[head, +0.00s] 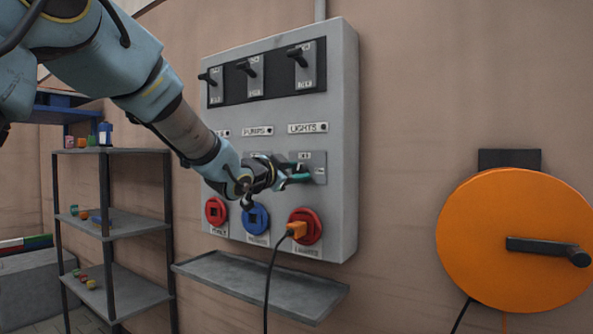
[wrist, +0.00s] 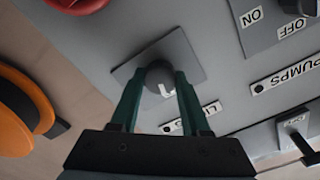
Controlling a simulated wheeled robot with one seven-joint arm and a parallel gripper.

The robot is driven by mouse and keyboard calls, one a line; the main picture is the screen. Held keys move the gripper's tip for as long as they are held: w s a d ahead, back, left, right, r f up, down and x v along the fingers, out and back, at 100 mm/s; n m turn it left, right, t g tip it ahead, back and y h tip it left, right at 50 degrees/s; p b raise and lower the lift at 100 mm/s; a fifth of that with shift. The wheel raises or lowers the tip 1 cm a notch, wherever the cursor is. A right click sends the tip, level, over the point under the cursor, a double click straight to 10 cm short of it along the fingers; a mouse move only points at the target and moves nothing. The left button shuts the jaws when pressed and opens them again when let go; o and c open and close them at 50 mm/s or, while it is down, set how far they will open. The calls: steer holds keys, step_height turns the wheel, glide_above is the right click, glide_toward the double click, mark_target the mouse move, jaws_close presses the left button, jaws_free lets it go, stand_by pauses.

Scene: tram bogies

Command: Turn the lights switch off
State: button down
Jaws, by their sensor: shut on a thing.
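The lights switch has a grey plate (head: 319,160) below the LIGHTS label (head: 308,128) on the wall panel. In the wrist view its plate (wrist: 188,48) surrounds a dark rounded knob (wrist: 157,72), and the label is partly hidden behind a finger. My gripper (head: 304,174) reaches in from the left at this switch. In the wrist view the teal fingers of my gripper (wrist: 157,88) stand on either side of the knob, shut on it. The lever's position is hard to tell, since the fingers cover it.
The grey panel (head: 341,180) carries black-handled switches (head: 302,62) above and round sockets below. An orange plug (head: 297,230) with a black cable sits in the right red socket (head: 311,238). A grey ledge (head: 260,288) juts out underneath. An orange reel (head: 500,215) hangs to the right.

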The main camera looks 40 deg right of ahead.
steer(key=shift+f+n+p, duration=0.1)
steer(key=shift+n+p, duration=0.25)
steer(key=shift+n, duration=1.15)
steer(key=shift+c, duration=1.9)
jaws_free()
steer(key=b+v, duration=0.1)
steer(key=v, duration=0.9)
steer(key=shift+a+b, duration=0.4)
